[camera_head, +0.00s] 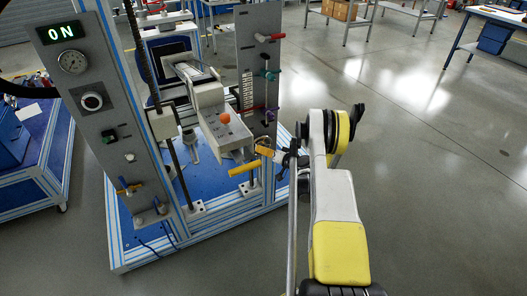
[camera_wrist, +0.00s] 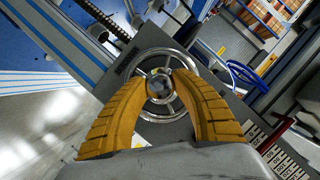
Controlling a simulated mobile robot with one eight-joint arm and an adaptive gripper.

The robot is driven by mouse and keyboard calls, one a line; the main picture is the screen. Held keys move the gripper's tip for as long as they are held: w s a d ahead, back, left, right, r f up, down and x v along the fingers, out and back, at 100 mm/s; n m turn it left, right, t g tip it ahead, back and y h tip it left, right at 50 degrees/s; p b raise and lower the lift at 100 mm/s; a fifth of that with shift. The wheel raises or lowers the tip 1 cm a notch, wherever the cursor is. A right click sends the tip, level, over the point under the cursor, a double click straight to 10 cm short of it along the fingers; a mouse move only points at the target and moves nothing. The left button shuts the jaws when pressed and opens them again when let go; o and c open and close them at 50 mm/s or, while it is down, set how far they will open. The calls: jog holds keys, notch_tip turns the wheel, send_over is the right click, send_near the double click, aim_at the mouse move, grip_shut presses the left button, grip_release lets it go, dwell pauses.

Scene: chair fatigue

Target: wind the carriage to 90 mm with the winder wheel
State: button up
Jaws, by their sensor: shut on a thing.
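The winder wheel (camera_wrist: 143,70) is a grey metal spoked wheel on a dark grey panel. It fills the middle of the wrist view. My gripper (camera_wrist: 164,84) has two curved yellow fingers shut on the wheel's round, shiny centre, which partly hides between the tips. In the head view my gripper (camera_head: 255,160) is low at the front of the test stand, and I cannot make out the wheel there. A light grey block with an orange knob (camera_head: 225,118) stands just beyond the gripper. I cannot tell for sure which part is the carriage, and no millimetre reading is legible.
An upright grey panel (camera_head: 257,50) carries red and teal handles and a marked strip (camera_head: 247,90). A control panel (camera_head: 95,100) at left shows a green ON display (camera_head: 61,32), a gauge and knobs. A red handle (camera_wrist: 283,127) is near the right finger.

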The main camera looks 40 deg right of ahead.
jog(key=shift+m+y, duration=0.3)
jog(key=shift+m, duration=0.3)
jog(key=o, duration=1.2)
jog(key=shift+r, duration=0.1)
notch_tip(320, 180, up, 10)
jog(key=shift+f, duration=0.1)
